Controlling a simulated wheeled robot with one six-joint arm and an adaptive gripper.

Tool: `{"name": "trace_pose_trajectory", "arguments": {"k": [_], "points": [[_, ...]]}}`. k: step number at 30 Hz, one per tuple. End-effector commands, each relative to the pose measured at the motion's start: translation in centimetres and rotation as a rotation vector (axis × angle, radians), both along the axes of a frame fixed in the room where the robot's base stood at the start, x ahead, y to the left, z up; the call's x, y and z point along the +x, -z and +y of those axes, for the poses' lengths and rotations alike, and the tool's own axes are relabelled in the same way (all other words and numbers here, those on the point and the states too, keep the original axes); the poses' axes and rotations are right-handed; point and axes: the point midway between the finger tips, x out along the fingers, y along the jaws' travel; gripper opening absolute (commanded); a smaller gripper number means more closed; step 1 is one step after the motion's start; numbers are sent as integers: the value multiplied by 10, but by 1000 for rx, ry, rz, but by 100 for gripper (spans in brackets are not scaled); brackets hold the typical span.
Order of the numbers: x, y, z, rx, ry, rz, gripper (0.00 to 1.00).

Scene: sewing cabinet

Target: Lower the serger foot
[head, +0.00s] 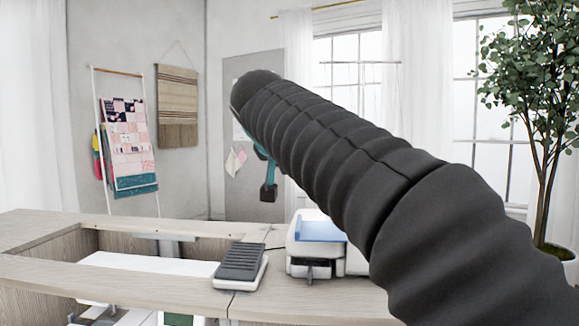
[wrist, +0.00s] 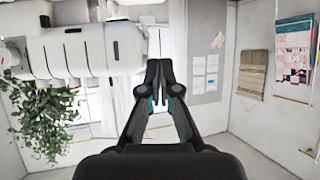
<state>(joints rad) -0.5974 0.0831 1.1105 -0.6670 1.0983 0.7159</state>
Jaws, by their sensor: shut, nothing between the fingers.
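The serger (head: 300,262) is a white machine with a blue panel on the cabinet top in the head view, partly hidden behind my arm. A dark part shows low on its front, but I cannot tell if this is the foot. In the wrist view the picture is upside down, and a white body with dark slots, which looks like the serger (wrist: 85,52), fills the upper left. My gripper (wrist: 158,68) is shut and empty, with its fingertips beside that body's right end in the picture.
A grey foot pedal (head: 241,263) sits on the wooden cabinet top (head: 130,277), left of the serger. The cabinet has an open recess at the left. A potted tree (head: 545,95) stands at the right. A quilt rack (head: 128,140) is by the back wall.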

Motion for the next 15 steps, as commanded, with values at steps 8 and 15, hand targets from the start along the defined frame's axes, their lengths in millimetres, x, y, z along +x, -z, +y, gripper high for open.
{"name": "trace_pose_trajectory", "arguments": {"k": [8, 15], "points": [[-30, 4, 4, 1, -3, 0, 0], [-33, 4, 3, 1, -1, 1, 0]]}}
